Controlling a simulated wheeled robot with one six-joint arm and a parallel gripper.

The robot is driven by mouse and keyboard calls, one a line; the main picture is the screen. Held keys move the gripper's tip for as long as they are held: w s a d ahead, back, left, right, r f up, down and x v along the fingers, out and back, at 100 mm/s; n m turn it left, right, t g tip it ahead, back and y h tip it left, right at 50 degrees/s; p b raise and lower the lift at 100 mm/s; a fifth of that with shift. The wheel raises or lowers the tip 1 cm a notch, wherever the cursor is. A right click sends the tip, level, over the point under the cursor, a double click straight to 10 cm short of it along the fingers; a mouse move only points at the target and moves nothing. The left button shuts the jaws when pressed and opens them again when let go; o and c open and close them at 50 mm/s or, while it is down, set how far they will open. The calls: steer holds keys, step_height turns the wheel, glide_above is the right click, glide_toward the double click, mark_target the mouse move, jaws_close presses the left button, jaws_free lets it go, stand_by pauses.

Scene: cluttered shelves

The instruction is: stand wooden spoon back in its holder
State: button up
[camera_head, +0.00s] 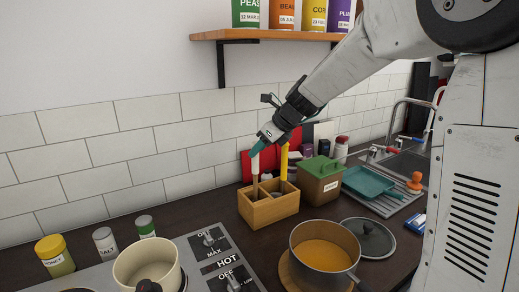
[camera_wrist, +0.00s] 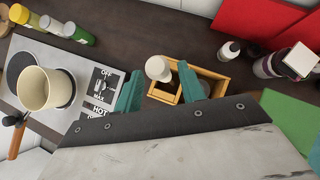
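The wooden holder (camera_head: 268,212), an open box with compartments, stands on the dark counter; it also shows in the wrist view (camera_wrist: 160,97). An upright utensil (camera_head: 254,185) with a brownish shaft and a pale top stands in its left part. It is likely the wooden spoon, but I cannot be sure. In the wrist view its pale round top (camera_wrist: 158,68) shows between my fingers, with space on both sides. My gripper (camera_head: 259,147) is open, with teal fingertips right above that top.
A green-lidded canister (camera_head: 319,182) stands close right of the holder. A pot of orange soup (camera_head: 324,250) and a loose lid (camera_head: 368,238) are in front right. A cream pot (camera_head: 147,268) sits on the stove at left. A wall shelf (camera_head: 270,34) hangs above.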

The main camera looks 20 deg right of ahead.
steer(key=v, duration=1.2)
steer(key=s+a+f+n+g+h, duration=0.1)
steer(key=s+f+n, duration=0.2)
steer(key=s+n, duration=0.6)
steer(key=s+a+f+n+g+h, duration=0.1)
steer(key=s+f+n+g+h, duration=0.1)
steer(key=s+n, duration=0.7)
steer(key=s+a+f+n+g+h, duration=0.1)
steer(key=s+f+n+h, duration=0.1)
steer(key=s+f+n, duration=0.3)
steer(key=s+n, duration=0.4)
steer(key=s, duration=0.7)
steer(key=shift+n+g, duration=0.3)
